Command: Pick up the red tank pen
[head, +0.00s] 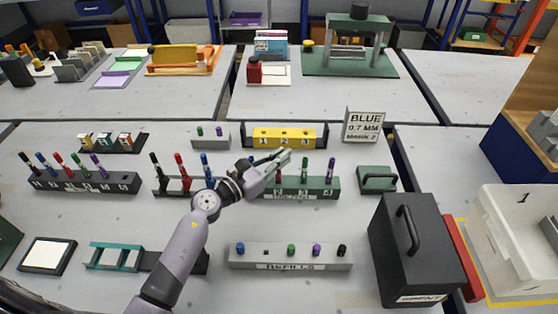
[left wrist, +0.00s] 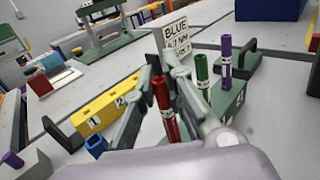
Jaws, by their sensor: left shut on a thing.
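A red pen (left wrist: 165,105) stands between the fingers of my left gripper (left wrist: 168,85) in the left wrist view. The gripper is shut on its upper part. In the head view my left gripper (head: 283,157) is over the green numbered block (head: 322,188), and a little of the red pen (head: 278,175) shows below the fingers. A green pen (head: 305,169) and a purple pen (head: 331,168) stand upright in the block to its right. The red pen's lower end is hidden, so I cannot tell whether it is still seated. My right gripper is not in view.
A yellow numbered block (head: 284,137) and a BLUE 0.7 MM sign (head: 363,126) stand behind. A black rack with another red pen (head: 181,166) is left. A grey refills block (head: 290,257) is in front. A dark SPENT box (head: 412,255) stands right.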

